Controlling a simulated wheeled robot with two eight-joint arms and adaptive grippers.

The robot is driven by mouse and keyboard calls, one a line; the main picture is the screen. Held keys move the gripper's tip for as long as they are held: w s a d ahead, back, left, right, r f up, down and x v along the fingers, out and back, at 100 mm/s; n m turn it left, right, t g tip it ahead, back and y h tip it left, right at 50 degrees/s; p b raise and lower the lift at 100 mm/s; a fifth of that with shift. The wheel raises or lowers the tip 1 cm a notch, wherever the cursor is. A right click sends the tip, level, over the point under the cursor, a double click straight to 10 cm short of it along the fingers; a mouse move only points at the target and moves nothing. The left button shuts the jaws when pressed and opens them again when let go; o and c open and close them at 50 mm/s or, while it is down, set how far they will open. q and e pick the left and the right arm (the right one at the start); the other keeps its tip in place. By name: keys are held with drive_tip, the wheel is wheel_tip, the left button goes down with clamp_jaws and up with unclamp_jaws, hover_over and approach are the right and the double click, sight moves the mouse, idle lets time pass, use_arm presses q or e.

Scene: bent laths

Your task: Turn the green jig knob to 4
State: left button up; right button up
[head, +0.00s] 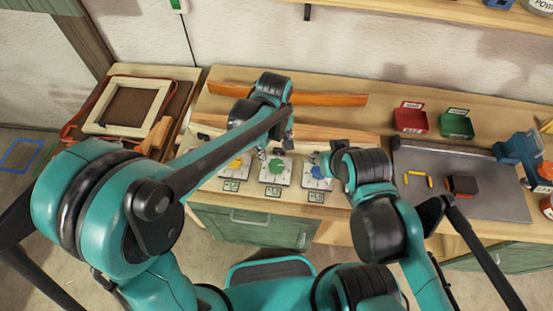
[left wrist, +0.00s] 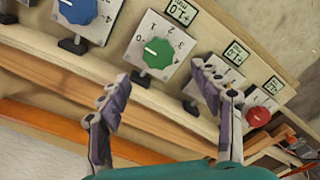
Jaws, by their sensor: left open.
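The green jig knob (head: 276,166) sits on a pale square dial plate at the front of the bench, between a yellow knob (head: 238,164) and a blue knob (head: 318,172).
A red knob (left wrist: 257,117) also shows in the left wrist view. An orange lath (head: 290,93) lies behind the dials. A red bin (head: 411,121) and a green bin (head: 456,126) stand at the back right, beyond a grey mat (head: 475,200). My right arm is close by.

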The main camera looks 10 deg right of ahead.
sight(276, 165)
use_arm(q)
drive_tip(key=shift+d+f, duration=0.25)
drive_tip(key=shift+f, duration=0.1)
wheel_tip(276, 165, down, 7)
drive_tip(key=shift+f+b, duration=0.2)
drive_tip(key=shift+b, duration=0.9)
drive_tip(key=c, duration=1.2)
